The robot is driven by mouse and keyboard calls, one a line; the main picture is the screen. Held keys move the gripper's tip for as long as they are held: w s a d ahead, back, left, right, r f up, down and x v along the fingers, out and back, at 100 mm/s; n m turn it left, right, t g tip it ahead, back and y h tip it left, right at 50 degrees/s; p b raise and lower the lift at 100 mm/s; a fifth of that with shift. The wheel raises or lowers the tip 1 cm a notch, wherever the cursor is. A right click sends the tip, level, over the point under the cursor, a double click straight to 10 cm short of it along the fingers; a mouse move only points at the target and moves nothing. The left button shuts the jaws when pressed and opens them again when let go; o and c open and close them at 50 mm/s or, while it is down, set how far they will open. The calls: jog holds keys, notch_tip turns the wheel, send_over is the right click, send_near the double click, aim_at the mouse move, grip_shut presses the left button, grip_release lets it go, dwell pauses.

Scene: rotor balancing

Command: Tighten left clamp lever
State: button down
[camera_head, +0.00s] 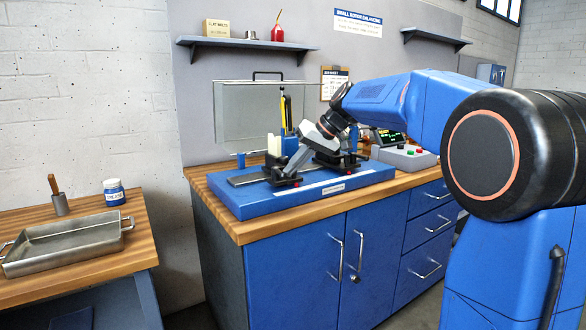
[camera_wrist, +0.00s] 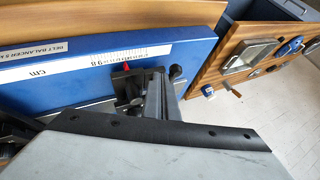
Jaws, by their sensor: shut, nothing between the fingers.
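The blue belt balancer base (camera_head: 240,202) stands on the wooden bench top, with a ruler strip along it that also shows in the wrist view (camera_wrist: 105,60). A black left clamp (camera_head: 285,178) with a small red part sits on its front rail. In the wrist view a black clamp with a red part (camera_wrist: 127,68) and a round black knob (camera_wrist: 176,72) lie at the fingertips. My gripper (camera_head: 291,172) is shut and empty, tilted down at the left clamp. It also shows in the wrist view (camera_wrist: 158,88). The fingers partly hide the clamp, and I cannot tell whether they touch the lever.
A second black clamp (camera_head: 340,161) is to the right on the base. A clear guard (camera_head: 232,112) stands behind. A control box (camera_head: 405,156) is at the right. A metal tray (camera_head: 70,238), a grease jar (camera_head: 114,192) and a wooden-handled tool (camera_head: 57,195) stand on the left table.

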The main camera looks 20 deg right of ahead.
aim_at(281, 173)
jog(key=shift+s+a+m+t, duration=0.2)
jog(key=shift+m+t, duration=0.1)
jog(key=shift+m, duration=0.2)
jog(key=shift+s+a+m+t+h, duration=0.2)
jog(key=shift+a+m+t+h, duration=0.2)
jog(key=shift+m, duration=0.25)
jog(key=shift+s+a+m+t+h, duration=0.2)
jog(key=shift+a+m+t+h, duration=0.15)
jog(key=shift+m, duration=0.3)
jog(key=shift+s+a+m+t+h, duration=0.1)
jog(key=shift+a+m+t+h, duration=0.15)
jog(key=shift+a+m+h, duration=0.45)
jog(key=shift+s+a+m+t+h, duration=0.1)
jog(key=shift+a+m+t+h, duration=0.25)
jog(key=shift+m, duration=0.65)
jog(key=shift+w+a, duration=0.2)
jog(key=shift+a, duration=0.5)
jog(key=shift+w+a, duration=0.15)
jog(key=shift+a, duration=0.55)
jog(key=shift+w+a, duration=0.35)
jog(key=shift+a, duration=0.25)
jog(key=shift+w+a, duration=0.1)
jog(key=shift+w+a+r, duration=0.15)
